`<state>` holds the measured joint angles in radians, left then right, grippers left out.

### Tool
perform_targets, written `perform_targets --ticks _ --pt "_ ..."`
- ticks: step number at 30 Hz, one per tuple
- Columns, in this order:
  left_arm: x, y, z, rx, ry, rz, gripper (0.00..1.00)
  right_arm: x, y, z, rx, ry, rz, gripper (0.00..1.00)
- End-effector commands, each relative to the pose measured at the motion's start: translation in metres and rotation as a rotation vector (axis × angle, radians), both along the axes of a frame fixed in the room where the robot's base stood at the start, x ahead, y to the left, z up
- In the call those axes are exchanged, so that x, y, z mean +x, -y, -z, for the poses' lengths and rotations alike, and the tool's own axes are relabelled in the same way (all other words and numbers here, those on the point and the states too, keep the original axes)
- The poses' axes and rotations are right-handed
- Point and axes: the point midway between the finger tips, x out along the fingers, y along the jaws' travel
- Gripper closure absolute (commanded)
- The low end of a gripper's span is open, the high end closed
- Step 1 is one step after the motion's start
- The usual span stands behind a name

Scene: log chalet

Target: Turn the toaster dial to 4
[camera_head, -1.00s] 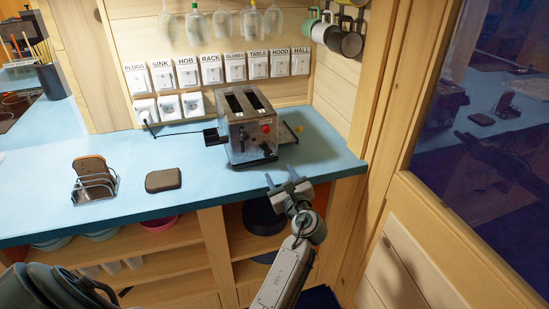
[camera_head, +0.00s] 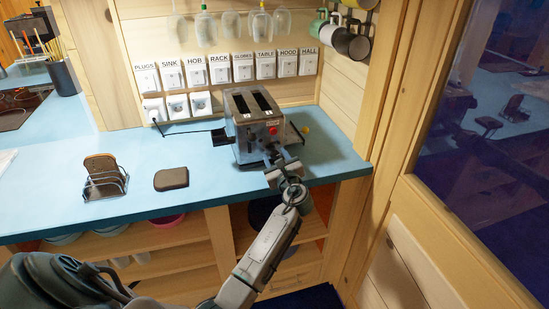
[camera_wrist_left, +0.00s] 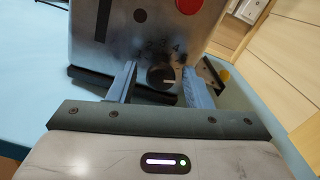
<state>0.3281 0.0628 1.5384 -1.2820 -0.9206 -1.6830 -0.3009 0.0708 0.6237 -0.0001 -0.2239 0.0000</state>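The metal toaster (camera_head: 250,138) stands on the blue counter with its front towards me, two slots on top and a red button (camera_head: 272,131) on its front. In the left wrist view, the round dark dial (camera_wrist_left: 160,77) is low on the toaster's front (camera_wrist_left: 120,45), with small numbers above it. I cannot read its setting surely. My left gripper (camera_head: 279,161) is at the toaster's front. In the wrist view its two blue-grey fingers (camera_wrist_left: 159,72) are open, one on each side of the dial, with gaps visible. My right gripper is out of view.
On the blue counter (camera_head: 130,210), a toast rack (camera_head: 104,186) with a bread slice and a separate brown slice (camera_head: 171,179) lie to the left. Labelled switches (camera_head: 220,71) line the wall behind. A wooden wall stands to the right.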

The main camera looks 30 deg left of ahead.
Motion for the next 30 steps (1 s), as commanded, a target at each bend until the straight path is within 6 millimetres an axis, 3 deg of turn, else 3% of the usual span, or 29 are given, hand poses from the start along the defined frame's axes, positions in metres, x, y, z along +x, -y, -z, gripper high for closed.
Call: perform_targets --ticks 1,6,17,30 --pt "0.000 0.000 0.000 0.000 0.000 0.000 0.66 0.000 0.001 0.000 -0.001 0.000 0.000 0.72" --pt "0.000 0.000 0.000 0.000 0.000 0.000 0.95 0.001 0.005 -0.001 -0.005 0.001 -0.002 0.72" --pt "-0.001 0.000 0.002 -0.032 0.037 -0.001 0.95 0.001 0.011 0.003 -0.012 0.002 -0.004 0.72" --pt "-0.002 0.000 0.006 -0.243 0.297 -0.002 0.95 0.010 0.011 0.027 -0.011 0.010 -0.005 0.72"
